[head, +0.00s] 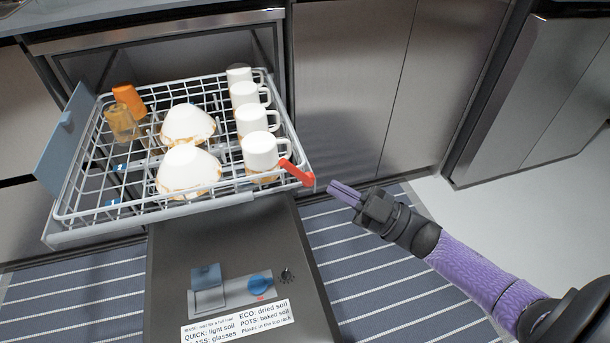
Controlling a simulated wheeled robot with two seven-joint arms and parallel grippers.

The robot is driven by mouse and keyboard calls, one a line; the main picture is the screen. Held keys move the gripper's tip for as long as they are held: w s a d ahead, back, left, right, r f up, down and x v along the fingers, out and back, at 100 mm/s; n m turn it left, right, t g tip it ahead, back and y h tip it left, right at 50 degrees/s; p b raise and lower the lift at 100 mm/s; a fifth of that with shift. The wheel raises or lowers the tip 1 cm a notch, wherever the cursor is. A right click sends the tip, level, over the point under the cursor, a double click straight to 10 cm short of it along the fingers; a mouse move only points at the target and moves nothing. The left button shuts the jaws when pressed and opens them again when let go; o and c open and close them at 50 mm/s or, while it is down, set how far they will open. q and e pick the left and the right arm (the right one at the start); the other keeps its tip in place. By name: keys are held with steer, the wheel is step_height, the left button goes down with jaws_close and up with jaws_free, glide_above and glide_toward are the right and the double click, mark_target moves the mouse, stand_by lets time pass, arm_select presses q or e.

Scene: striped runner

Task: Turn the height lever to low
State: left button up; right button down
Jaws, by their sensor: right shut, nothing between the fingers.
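The height lever (295,171) is a red-orange bar at the front right corner of the pulled-out dishwasher rack (180,207). It slants down to the right, and its outer end sticks out past the rack's corner. My right gripper (332,187), on a purple arm, points left toward the lever's outer end. It is shut and empty, a small gap to the right of the lever. Whether they touch is hard to tell, but they look apart. My left gripper is not in view.
White mugs (258,150) stand along the rack's right side, close to the lever. White bowls (187,168), an orange cup (129,99) and an amber glass (121,124) are also in it. The open dishwasher door (225,240) lies below. A striped runner (370,280) covers the floor.

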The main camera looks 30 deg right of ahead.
mark_target(288, 168)
steer(key=w+a+b, duration=0.1)
steer(key=w+b, duration=0.1)
steer(key=w, duration=0.1)
steer(key=w+a+b, duration=0.1)
steer(key=w, duration=0.1)
steer(key=shift+w+a+f, duration=0.1)
steer(key=shift+a+f, duration=0.2)
steer(key=shift+w+a+r, duration=0.1)
steer(key=shift+w+r, duration=0.05)
steer(key=shift+w, duration=0.35)
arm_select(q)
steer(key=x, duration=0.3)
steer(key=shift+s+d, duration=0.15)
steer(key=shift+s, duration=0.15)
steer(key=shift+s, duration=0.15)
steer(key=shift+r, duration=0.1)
arm_select(e)
steer(key=shift+a+r, duration=0.1)
arm_select(q)
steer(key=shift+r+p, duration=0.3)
steer(key=shift+p, duration=0.05)
arm_select(e)
steer(key=shift+n+g, duration=0.3)
steer(key=shift+g, duration=0.1)
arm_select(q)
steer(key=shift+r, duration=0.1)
arm_select(e)
steer(key=shift+a, duration=0.1)
